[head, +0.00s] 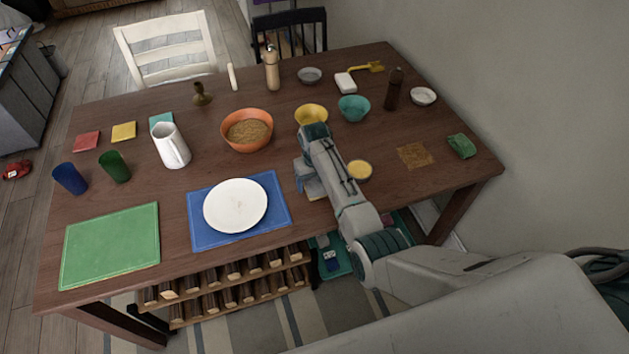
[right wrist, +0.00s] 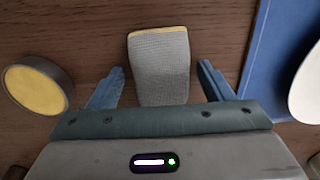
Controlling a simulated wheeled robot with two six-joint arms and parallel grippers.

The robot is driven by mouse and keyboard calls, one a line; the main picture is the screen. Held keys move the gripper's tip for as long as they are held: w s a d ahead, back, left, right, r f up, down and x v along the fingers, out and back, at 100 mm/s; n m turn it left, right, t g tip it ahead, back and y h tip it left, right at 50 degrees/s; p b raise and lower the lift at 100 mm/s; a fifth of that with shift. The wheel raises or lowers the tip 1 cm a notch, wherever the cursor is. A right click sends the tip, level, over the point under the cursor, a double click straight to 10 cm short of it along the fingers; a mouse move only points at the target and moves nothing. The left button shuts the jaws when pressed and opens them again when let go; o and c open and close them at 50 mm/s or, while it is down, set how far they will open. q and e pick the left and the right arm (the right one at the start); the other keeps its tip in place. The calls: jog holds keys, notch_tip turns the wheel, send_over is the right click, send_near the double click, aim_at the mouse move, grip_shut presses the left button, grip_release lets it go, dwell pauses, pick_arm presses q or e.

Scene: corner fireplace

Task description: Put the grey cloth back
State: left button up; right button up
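The grey cloth (right wrist: 160,68) lies on the wooden table in the right wrist view, with a yellow strip along its far edge. In the head view only part of the cloth (head: 315,189) shows, the rest being hidden by my right gripper and arm. My right gripper (right wrist: 161,72) is open, with one blue finger on each side of the cloth and a gap to it on both sides. In the head view the right gripper (head: 306,180) is low over the table, right of the blue mat. My left gripper is not in view.
A white plate (head: 235,206) on a blue mat (head: 205,239) lies left of the right gripper. A small round dish with yellow contents (head: 358,170) stands close on its right. A yellow bowl (head: 311,114) and an orange bowl (head: 247,145) stand behind. The table's right front is mostly clear.

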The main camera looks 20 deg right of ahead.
aim_at(315, 182)
notch_tip(315, 182, up, 12)
jog(key=b, duration=0.1)
jog(key=shift+r+b, duration=0.15)
jog(key=shift+b, duration=0.25)
dwell(0.6)
